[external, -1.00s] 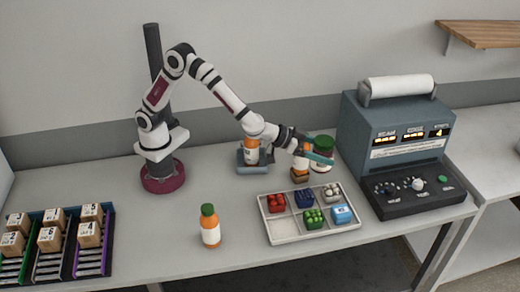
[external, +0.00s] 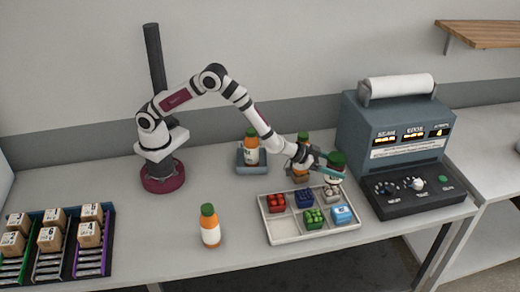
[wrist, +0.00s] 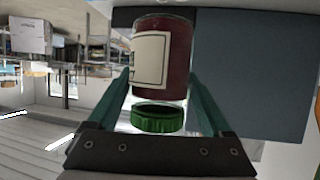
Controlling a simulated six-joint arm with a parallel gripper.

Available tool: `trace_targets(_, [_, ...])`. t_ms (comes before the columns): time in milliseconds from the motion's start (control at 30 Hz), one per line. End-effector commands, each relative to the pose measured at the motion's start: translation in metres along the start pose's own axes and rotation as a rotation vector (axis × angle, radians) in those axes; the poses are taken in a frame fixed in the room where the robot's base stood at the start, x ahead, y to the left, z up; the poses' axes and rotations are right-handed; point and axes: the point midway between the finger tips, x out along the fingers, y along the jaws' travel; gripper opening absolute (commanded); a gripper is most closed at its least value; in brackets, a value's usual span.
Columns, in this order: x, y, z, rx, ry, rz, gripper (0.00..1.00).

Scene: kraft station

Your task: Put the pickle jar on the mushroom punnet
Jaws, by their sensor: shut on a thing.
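The pickle jar (external: 337,161), with a green lid and pale label, is held between the teal fingers of my gripper (external: 332,172). In the wrist view the jar (wrist: 162,58) shows dark red glass or contents, with its green lid (wrist: 157,119) between the fingers (wrist: 158,105). The mushroom punnet (external: 331,195), with pale contents, sits in the back right compartment of the white tray (external: 285,230). The jar appears just above and behind the punnet in the external view; whether they touch cannot be told.
Red (external: 277,201), blue (external: 304,198) and green (external: 314,218) punnets and a light blue box (external: 342,215) share the tray. A bottle (external: 302,145) stands behind it. The grey machine (external: 400,150) is close on the right. An orange bottle (external: 210,228) stands left.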

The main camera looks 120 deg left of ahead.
Motion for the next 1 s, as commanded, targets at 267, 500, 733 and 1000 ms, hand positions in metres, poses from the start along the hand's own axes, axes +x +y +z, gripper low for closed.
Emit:
trace_targets(267, [0.018, -0.001, 0.035, -0.001, 0.001, 0.000, 0.00])
trace_targets(500, [0.018, -0.001, 0.035, 0.000, 0.001, -0.001, 0.00])
trace_targets(733, [0.019, -0.001, 0.038, 0.000, -0.001, -0.001, 1.00])
trace_targets(1000, [0.013, -0.001, 0.035, 0.001, -0.002, 0.000, 1.00])
